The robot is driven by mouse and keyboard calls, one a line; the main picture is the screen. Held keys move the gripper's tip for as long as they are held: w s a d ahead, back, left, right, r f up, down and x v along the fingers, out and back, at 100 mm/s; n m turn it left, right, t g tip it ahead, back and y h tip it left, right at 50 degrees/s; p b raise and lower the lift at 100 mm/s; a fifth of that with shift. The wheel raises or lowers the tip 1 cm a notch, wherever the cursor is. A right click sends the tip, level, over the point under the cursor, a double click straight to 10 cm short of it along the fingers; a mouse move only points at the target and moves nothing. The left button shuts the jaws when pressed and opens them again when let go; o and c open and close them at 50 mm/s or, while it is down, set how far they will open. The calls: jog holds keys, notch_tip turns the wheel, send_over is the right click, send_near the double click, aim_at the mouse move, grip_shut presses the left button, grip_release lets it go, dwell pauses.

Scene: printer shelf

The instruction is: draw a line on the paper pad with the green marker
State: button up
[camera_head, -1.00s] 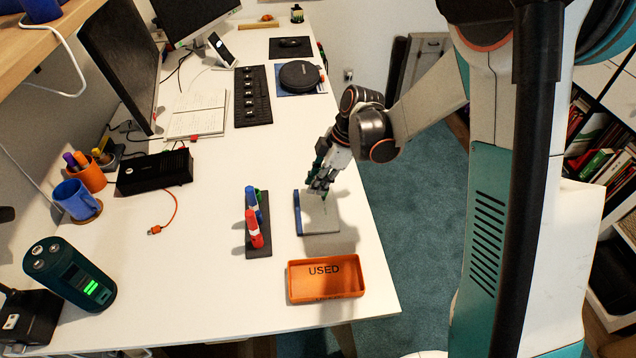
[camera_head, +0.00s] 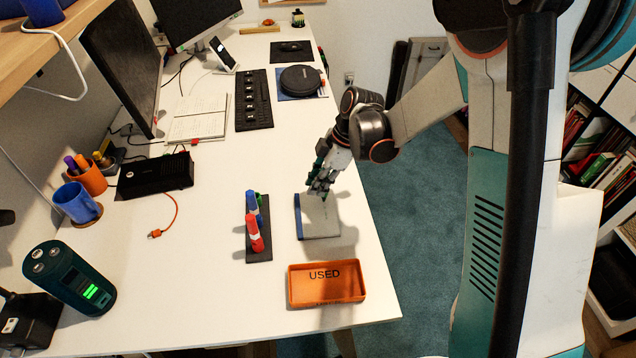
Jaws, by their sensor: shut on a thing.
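The paper pad (camera_head: 322,225) lies near the right edge of the white desk, with a blue strip along its left side. My gripper (camera_head: 318,190) is over the far end of the pad, pointing down. It is shut on the green marker, of which only small dark green parts show between the fingers. The marker's tip is hidden, so I cannot tell if it touches the paper. No line on the pad can be made out. A dark marker rack (camera_head: 260,256) stands left of the pad with a red marker (camera_head: 255,237), a blue marker (camera_head: 252,202) and a small green piece.
An orange tray (camera_head: 327,284) marked USED stands in front of the pad. A dark green cylinder (camera_head: 70,278), a blue mug (camera_head: 75,203), an orange pen cup (camera_head: 91,178) and a black box (camera_head: 155,174) are at the left. The desk between them and the rack is mostly clear.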

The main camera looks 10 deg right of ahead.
notch_tip(320, 180, up, 7)
jog(key=p, duration=0.4)
jog(key=shift+f, duration=0.15)
dwell(0.6)
notch_tip(320, 180, up, 5)
jog(key=p, duration=0.3)
jog(key=shift+s, duration=0.1)
dwell(0.5)
